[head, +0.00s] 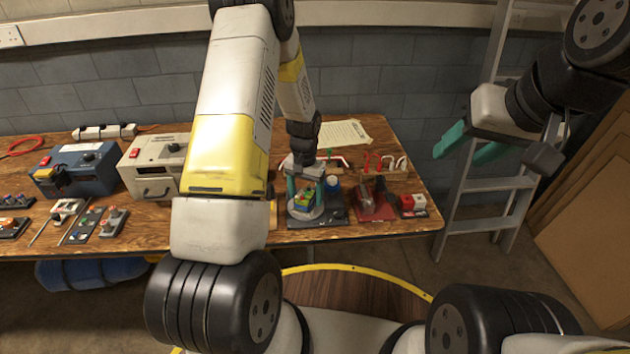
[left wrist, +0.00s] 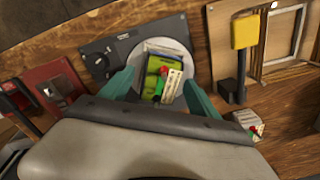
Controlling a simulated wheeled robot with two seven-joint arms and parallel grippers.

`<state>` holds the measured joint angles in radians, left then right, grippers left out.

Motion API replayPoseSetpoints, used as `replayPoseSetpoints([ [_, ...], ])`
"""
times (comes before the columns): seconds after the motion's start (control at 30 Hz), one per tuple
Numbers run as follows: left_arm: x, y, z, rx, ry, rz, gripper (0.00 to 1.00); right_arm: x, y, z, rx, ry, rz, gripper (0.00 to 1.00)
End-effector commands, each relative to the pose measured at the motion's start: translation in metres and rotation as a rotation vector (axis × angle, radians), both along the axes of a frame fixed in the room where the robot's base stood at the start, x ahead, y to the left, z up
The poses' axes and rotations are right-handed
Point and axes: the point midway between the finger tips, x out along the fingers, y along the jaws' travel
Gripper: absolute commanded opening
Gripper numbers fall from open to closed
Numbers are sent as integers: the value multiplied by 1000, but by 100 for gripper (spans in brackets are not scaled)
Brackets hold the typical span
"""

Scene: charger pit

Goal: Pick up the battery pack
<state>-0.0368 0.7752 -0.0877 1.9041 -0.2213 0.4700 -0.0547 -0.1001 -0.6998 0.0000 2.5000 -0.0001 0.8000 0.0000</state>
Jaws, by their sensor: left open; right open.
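The battery pack (head: 306,197), green with yellow and blue parts, sits on a round pale dish (head: 301,215) on a dark unit near the table's front edge. In the left wrist view the pack (left wrist: 156,68) lies in the dish (left wrist: 186,55) and shows a pale labelled part. My left gripper (head: 305,190) is open above the dish. Its teal fingers stand on either side of the pack, with a gap to each finger in the left wrist view (left wrist: 160,92). My right gripper (head: 460,146) is open and empty, raised at the right, away from the table.
A red unit (head: 376,205) stands right of the dish, with a small red and white block (head: 411,204) beyond it. A beige charger box (head: 150,165) and a blue one (head: 75,168) stand at left. A ladder (head: 495,190) is at right.

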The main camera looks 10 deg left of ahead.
Motion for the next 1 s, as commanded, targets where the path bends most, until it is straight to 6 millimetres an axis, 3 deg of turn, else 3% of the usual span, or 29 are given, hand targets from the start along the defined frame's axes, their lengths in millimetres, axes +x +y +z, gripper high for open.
replayPoseSetpoints([
  [0.27, 0, 0, -5, 0, -1, 0, 71, 0, 0, 0, 0, 0, 0, 50],
  [0.37, 0, 0, -4, 0, -1, 0, 55, 0, 0, 0, 0, 0, 0, 50],
  [0.63, 0, 0, -4, 0, -1, 0, 2, 0, 0, 0, 0, 0, 0, 50],
  [1.0, 1, 0, -3, 1, -2, 0, 0, 0, 0, 0, 0, 0, 0, 50],
])
